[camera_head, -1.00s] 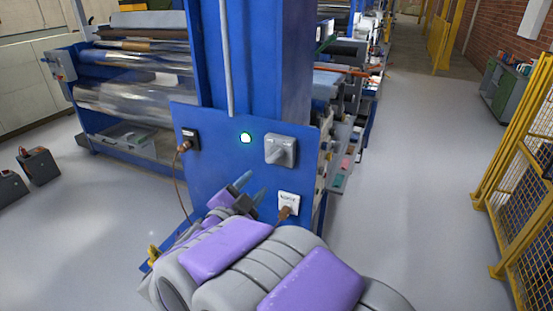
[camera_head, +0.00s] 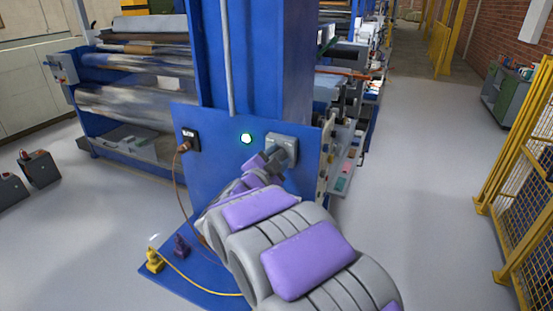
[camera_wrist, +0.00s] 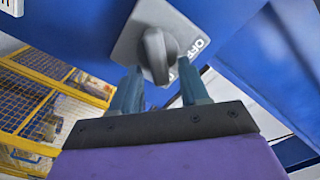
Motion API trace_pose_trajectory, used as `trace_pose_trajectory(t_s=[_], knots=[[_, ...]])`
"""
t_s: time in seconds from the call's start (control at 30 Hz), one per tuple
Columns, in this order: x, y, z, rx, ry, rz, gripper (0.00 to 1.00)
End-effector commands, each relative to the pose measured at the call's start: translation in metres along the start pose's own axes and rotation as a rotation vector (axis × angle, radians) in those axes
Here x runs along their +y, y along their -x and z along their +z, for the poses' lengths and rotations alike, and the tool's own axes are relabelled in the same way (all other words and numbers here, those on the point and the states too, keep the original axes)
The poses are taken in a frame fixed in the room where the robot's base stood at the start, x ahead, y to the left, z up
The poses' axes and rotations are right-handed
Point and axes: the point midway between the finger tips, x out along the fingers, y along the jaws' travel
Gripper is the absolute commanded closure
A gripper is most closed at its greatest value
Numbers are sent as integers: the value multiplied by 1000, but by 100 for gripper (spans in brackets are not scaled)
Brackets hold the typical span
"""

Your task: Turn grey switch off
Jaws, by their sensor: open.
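The grey switch (camera_head: 288,143) is a rotary knob on a square grey plate, on the upper right of the blue panel. In the wrist view the knob (camera_wrist: 157,52) stands on its plate, and the letters "OFF" show beside it. My gripper (camera_head: 284,150) is at the switch. In the wrist view my gripper (camera_wrist: 160,85) is open, with one finger on each side of the knob's lower end. I cannot tell whether the fingers touch it. A lit round lamp (camera_head: 246,139) is left of the switch.
A dark socket with a brown cable (camera_head: 188,139) is on the panel's left. Yellow (camera_head: 154,262) and purple (camera_head: 181,246) plugs stand on the blue base below. A yellow mesh fence (camera_head: 525,200) is at right, with free floor between.

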Motion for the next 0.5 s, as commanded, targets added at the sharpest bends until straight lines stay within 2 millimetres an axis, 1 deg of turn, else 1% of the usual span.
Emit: trace_pose_trajectory(t_s=[0.23, 0.5], knots=[[0, 0, 0, 0, 0, 0, 55], [0, 0, 0, -1, -1, 0, 81]])
